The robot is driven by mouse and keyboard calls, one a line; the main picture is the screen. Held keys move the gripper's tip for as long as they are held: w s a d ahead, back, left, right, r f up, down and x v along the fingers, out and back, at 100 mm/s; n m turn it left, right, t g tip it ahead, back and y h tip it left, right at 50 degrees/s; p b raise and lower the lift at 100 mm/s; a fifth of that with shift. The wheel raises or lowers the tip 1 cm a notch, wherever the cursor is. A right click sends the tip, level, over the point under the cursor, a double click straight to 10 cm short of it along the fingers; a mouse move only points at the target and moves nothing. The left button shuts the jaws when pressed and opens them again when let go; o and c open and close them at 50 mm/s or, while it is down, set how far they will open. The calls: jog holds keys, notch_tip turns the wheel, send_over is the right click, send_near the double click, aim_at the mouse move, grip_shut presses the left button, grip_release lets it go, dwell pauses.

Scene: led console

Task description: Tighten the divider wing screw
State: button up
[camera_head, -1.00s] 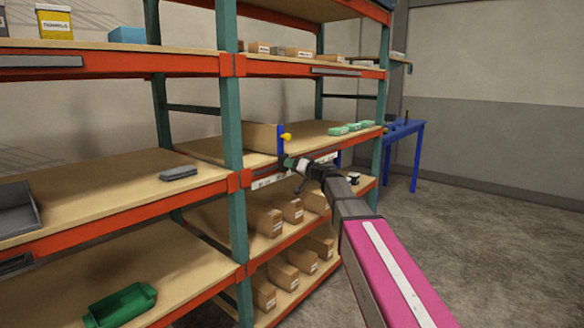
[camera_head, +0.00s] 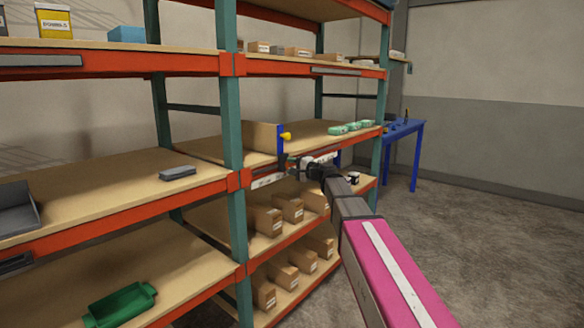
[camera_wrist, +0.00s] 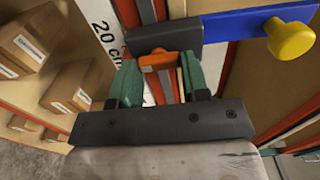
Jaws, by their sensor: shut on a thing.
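The blue divider (camera_head: 281,141) stands upright at the shelf's front edge, with a yellow knob (camera_head: 287,136) on it. In the wrist view the blue divider (camera_wrist: 240,25) runs to the right from a dark grey block (camera_wrist: 163,38), and the yellow knob (camera_wrist: 290,40) is at its right end. The orange wing screw (camera_wrist: 167,59) sits under the block. My gripper (camera_wrist: 159,78) has its green fingers on either side of the screw and is shut on it. In the head view my gripper (camera_head: 290,163) is at the shelf edge, and the screw cannot be made out.
A white ruler strip marked "20 cm" (camera_wrist: 103,35) runs along the shelf edge beside my gripper. Several cardboard boxes (camera_head: 290,209) stand on the shelves below. Green items (camera_head: 345,128) lie to the right on the same shelf. The floor at right is clear.

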jog(key=shift+s+d+f+m, duration=0.1)
jog(key=shift+m, duration=1.7)
jog(key=shift+s+f+m, duration=0.1)
jog(key=shift+m, duration=1.7)
jog(key=o, duration=0.9)
jog(key=shift+w, duration=0.1)
jog(key=shift+o, duration=0.2)
jog(key=v, duration=1)
jog(key=shift+s+d, duration=0.3)
